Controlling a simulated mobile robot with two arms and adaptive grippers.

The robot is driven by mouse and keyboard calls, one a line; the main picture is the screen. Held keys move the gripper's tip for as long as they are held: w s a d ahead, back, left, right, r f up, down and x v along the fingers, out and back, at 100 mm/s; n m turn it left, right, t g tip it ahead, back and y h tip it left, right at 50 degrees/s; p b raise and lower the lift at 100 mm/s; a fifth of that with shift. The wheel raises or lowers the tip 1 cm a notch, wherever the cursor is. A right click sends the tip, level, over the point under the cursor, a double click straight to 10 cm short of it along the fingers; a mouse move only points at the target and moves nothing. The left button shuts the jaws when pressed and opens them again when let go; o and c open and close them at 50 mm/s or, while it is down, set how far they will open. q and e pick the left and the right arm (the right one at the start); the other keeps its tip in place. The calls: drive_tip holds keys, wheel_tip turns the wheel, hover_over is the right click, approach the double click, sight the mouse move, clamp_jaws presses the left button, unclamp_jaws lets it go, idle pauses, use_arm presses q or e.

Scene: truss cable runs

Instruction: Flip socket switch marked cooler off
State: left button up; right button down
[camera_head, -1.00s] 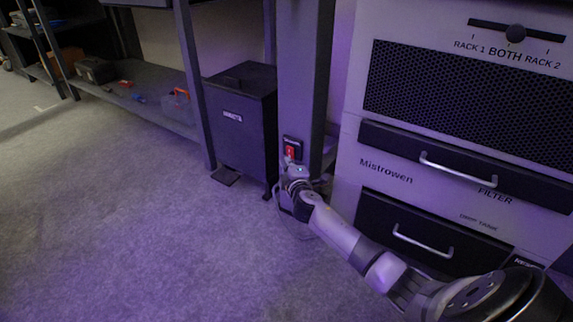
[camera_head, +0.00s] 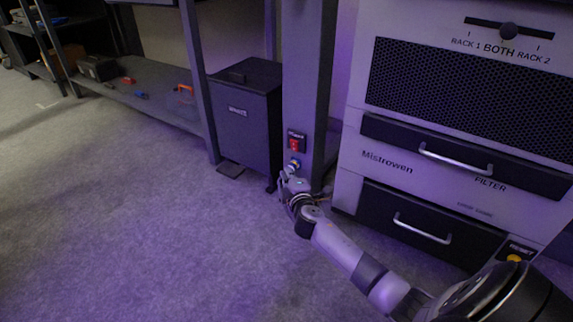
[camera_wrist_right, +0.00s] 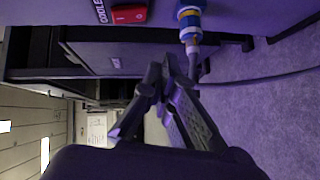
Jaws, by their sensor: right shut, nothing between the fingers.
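The red socket switch (camera_head: 295,144) sits in a dark plate low on the grey post in the head view. In the right wrist view the red switch (camera_wrist_right: 130,14) shows near the top edge, with a label reading "COOLE", the rest cut off. A blue and white plug (camera_wrist_right: 190,20) with a cable is beside it, and the plug (camera_head: 294,164) shows just below the switch in the head view. My right gripper (camera_wrist_right: 165,66) is shut and empty, apart from the switch and plug. In the head view it (camera_head: 284,178) is just below the plug. My left gripper is out of view.
A dark bin (camera_head: 246,120) stands left of the post. The Mistrowen cabinet (camera_head: 352,150) with drawers and handles stands to the right. A low shelf (camera_head: 160,95) is at the back left. The carpet (camera_head: 130,220) in front is clear.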

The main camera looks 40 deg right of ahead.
drive_tip(key=s, duration=0.1)
drive_tip(key=s+a+p, duration=0.1)
drive_tip(key=s, duration=0.1)
drive_tip(key=s+a, duration=0.1)
drive_tip(key=s, duration=0.1)
drive_tip(key=shift+s+a+f, duration=0.1)
drive_tip(key=shift+s+f, duration=0.15)
drive_tip(key=shift+f, duration=0.1)
